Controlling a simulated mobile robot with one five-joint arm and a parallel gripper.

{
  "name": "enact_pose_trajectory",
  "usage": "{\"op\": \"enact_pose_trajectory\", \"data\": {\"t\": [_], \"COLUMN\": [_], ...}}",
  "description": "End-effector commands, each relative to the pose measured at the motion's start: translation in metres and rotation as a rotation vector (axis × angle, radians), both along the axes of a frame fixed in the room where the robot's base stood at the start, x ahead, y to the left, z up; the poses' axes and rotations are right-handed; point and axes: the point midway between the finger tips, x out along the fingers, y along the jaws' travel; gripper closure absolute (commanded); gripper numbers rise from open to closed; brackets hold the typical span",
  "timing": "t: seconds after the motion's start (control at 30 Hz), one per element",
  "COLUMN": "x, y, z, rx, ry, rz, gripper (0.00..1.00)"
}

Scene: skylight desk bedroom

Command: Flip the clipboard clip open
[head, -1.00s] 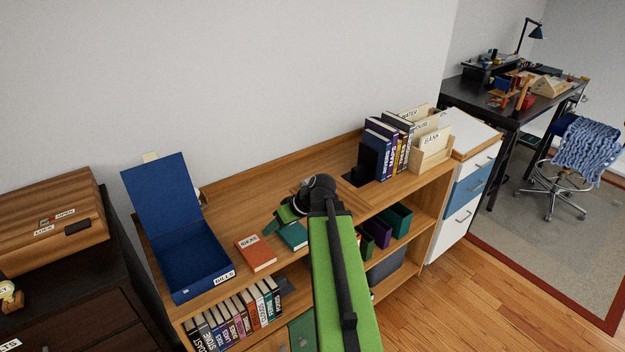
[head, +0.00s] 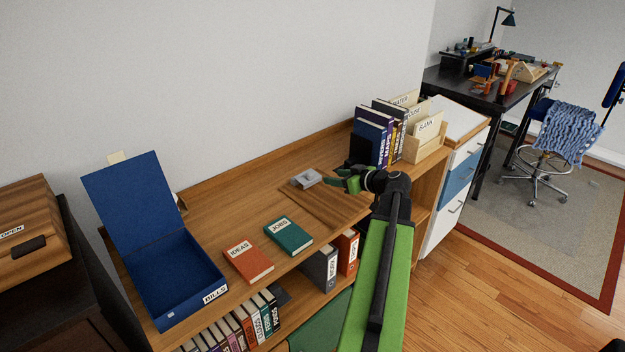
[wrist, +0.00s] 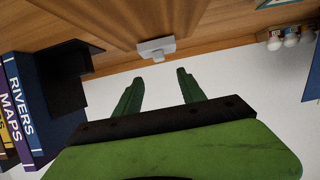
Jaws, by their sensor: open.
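The brown wooden clipboard (head: 325,206) lies flat on the shelf top, in the middle of the head view. Its grey metal clip (head: 307,179) sits at its back-left edge and also shows in the wrist view (wrist: 156,48), just beyond my fingertips. I cannot tell surely whether the clip is raised. My gripper (head: 341,178) is open and empty, to the right of the clip in the head view. In the wrist view its two green fingers (wrist: 160,78) point towards the clip with a small gap between.
Upright books (head: 374,137) and a wooden file holder (head: 421,146) stand close behind on the right. An orange book (head: 248,261) and a teal book (head: 288,237) lie left of the clipboard. An open blue box (head: 170,286) stands farther left.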

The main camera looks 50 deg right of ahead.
Motion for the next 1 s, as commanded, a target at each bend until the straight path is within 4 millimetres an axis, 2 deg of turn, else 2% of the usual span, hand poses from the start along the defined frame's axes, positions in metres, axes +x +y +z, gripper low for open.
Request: {"op": "enact_pose_trajectory", "data": {"t": [0.03, 0.3, 0.5, 0.67, 0.9, 0.93, 1.0], "x": [0.014, 0.074, 0.106, 0.115, 0.115, 0.115, 0.115], "y": [-0.003, -0.009, -0.012, -0.012, -0.012, -0.012, -0.012], "z": [-0.011, -0.037, -0.048, -0.05, -0.05, -0.05, -0.05], "rx": [0.0, 0.002, 0.001, 0.001, 0.001, 0.001, 0.001], "ry": [0.0, 0.001, 0.0, 0.0, 0.0, 0.0, 0.0], "rz": [0.002, -0.002, -0.005, -0.007, -0.007, -0.007, -0.007], "gripper": [0.53, 0.53, 0.53, 0.53, 0.53, 0.54, 0.63]}}
